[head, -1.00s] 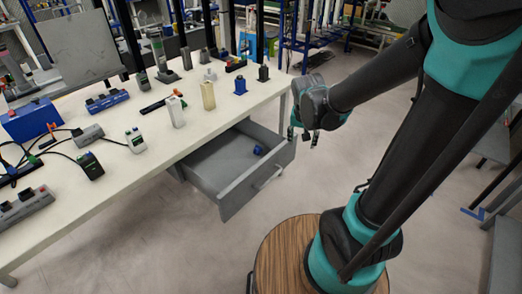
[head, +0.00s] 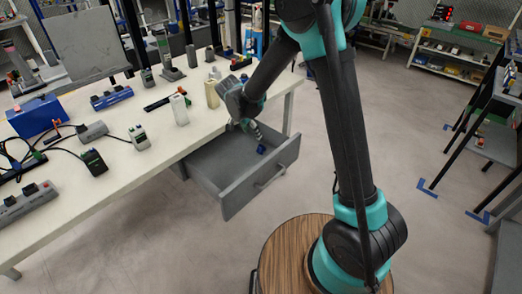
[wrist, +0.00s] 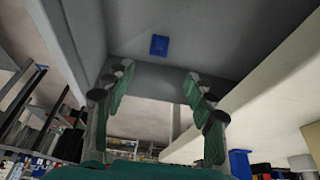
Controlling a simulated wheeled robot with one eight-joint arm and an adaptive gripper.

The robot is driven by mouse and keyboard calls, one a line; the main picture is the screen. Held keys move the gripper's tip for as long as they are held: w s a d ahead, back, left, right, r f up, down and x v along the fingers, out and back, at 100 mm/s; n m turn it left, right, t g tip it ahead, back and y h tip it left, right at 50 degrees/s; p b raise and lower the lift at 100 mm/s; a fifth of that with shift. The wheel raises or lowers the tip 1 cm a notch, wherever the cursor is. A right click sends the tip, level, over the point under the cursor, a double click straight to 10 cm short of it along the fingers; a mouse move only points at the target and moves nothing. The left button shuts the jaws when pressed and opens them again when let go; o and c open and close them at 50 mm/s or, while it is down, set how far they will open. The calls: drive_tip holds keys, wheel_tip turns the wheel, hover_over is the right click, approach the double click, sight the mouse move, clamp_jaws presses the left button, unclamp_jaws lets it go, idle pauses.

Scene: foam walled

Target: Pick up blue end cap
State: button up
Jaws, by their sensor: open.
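The blue end cap (head: 261,149) is a small blue piece lying on the floor of the open grey drawer (head: 240,191), near its right end in the head view. It also shows in the wrist view (wrist: 158,45), apart from the fingers, above the gap between them in the picture. My gripper (head: 254,132) is over the drawer, just up and left of the end cap in the head view. In the wrist view its green fingers (wrist: 157,84) are spread wide with nothing between them. Its exact height above the cap is hard to tell.
The white table (head: 125,172) beside the drawer carries bottles, cables, a blue toolbox (head: 40,116) and several small devices. Its edge runs close to my gripper. The drawer walls stand around the cap. Open floor lies to the right.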

hover_over(261, 147)
drive_tip(key=s+a, duration=0.2)
wheel_tip(261, 147, down, 7)
drive_tip(key=shift+s+r, duration=0.1)
drive_tip(key=shift+d+x, duration=0.2)
drive_tip(key=shift+x, duration=2.5)
drive_tip(key=shift+r, duration=0.1)
drive_tip(key=c, duration=1)
drive_tip(key=shift+c, duration=0.2)
